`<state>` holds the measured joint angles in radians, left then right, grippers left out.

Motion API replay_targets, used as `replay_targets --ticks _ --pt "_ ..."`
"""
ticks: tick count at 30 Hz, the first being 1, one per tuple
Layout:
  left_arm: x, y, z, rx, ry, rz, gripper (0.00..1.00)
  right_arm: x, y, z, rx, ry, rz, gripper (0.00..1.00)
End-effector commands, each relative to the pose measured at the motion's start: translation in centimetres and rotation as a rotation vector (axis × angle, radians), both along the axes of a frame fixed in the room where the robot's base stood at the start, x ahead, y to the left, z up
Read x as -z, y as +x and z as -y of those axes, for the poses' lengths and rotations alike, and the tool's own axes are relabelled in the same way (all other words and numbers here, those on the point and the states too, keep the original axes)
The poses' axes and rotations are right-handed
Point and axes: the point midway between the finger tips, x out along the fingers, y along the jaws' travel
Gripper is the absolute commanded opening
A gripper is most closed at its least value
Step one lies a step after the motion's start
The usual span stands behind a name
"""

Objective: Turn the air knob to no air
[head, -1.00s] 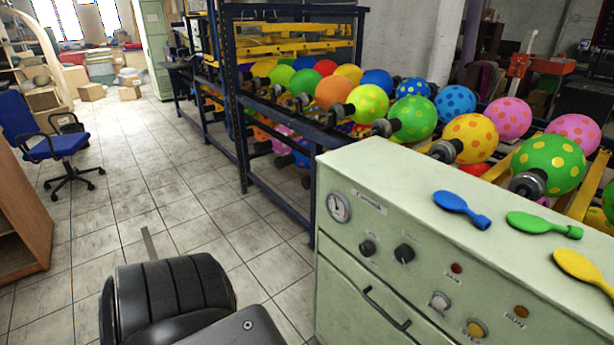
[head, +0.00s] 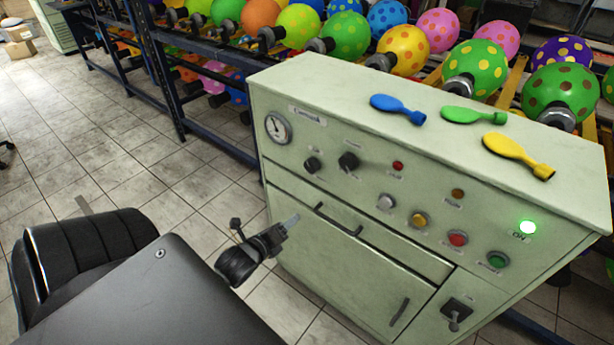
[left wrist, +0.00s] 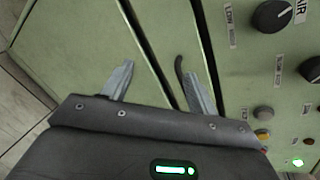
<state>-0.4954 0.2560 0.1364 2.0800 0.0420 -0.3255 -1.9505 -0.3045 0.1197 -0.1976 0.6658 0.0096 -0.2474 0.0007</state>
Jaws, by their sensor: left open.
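The pale green control cabinet (head: 345,240) stands right of centre in the head view. On its front are two black knobs, a left one (head: 313,164) and a right one (head: 348,162). In the left wrist view, a black knob (left wrist: 272,16) sits between a partly cut "AIR" label and a "LOW" label. The other knob (left wrist: 310,69) is cut by the right edge. My left gripper (head: 290,221) is in front of the cabinet's drawer area, below the knobs. Its fingers (left wrist: 158,78) are spread with nothing between them. My right gripper is not in view.
A gauge (head: 278,127) sits left of the knobs; several coloured buttons and a lit green lamp (head: 527,227) sit to the right. A drawer handle (head: 338,219) sticks out near my left gripper. Blue, green and yellow flat balloons lie on top. Behind stands a balloon rack (head: 165,75).

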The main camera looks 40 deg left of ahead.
Motion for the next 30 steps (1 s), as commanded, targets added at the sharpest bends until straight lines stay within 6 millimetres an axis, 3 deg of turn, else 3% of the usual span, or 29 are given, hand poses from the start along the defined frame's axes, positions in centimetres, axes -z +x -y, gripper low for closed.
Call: replay_targets --ticks 1,3,6,9,17,30 --pt "-3.5 0.0 0.1 0.034 0.114 0.058 0.59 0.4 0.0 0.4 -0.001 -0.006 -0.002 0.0" --pt "-7.5 -0.2 0.3 0.065 0.256 0.117 0.59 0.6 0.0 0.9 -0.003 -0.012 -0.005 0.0" --pt "-11.4 -0.7 0.7 0.089 0.4 0.176 0.59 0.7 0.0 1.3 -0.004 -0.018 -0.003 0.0" --pt "-13.4 -1.1 0.9 0.099 0.477 0.204 0.59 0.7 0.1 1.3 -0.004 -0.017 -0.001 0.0" --pt "-14.2 -0.5 1.0 0.101 0.503 0.214 0.59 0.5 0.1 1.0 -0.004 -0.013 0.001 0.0" --pt "-14.3 6.9 0.3 0.1 0.501 0.215 0.59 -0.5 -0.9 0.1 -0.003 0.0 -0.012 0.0"
